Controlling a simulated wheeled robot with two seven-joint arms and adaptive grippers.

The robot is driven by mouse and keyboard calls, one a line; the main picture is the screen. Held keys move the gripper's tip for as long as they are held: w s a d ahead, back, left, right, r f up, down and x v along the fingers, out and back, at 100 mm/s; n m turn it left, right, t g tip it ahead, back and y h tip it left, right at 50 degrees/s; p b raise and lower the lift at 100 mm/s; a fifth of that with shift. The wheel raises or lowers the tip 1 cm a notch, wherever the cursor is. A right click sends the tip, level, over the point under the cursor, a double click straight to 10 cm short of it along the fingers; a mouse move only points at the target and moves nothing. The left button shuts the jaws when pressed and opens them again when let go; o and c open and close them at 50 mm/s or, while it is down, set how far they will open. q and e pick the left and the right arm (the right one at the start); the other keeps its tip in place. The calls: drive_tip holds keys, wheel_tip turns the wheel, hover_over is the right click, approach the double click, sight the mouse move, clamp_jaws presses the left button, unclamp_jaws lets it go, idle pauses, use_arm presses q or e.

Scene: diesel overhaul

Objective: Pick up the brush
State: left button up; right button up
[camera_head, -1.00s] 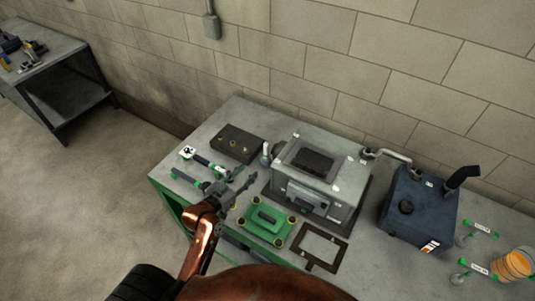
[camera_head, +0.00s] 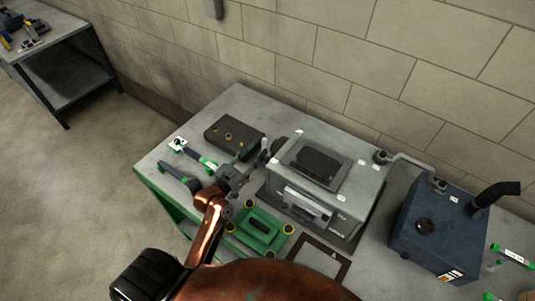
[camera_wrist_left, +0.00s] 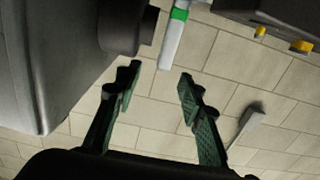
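A slim white handle with a green band (camera_wrist_left: 173,38), which I take to be the brush, stands beside the grey engine unit (camera_head: 325,180). In the left wrist view it lies just ahead of my left gripper (camera_wrist_left: 155,82), roughly between the lines of its two fingers. The fingers are spread, with nothing between them. The handle's far end is out of the wrist view. My right gripper is not in view.
A dark plate with brass fittings (camera_head: 234,136) lies at the back left. Green-banded tools (camera_head: 180,178) lie at the bench's left. A green cover (camera_head: 260,230), a gasket frame (camera_head: 322,265) and a blue tank (camera_head: 437,225) are also on the bench. The block wall is behind.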

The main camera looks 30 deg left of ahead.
sight(263, 141)
use_arm(q)
drive_tip(key=w, duration=0.2)
drive_tip(key=shift+w+r, duration=0.2)
drive_tip(key=shift+w, duration=0.15)
drive_tip(key=w+p, duration=0.1)
drive_tip(key=w, duration=0.3)
drive_tip(key=shift+w+f, duration=0.1)
drive_tip(key=shift+w, duration=0.15)
drive_tip(key=shift+c, duration=0.6)
clamp_jaws()
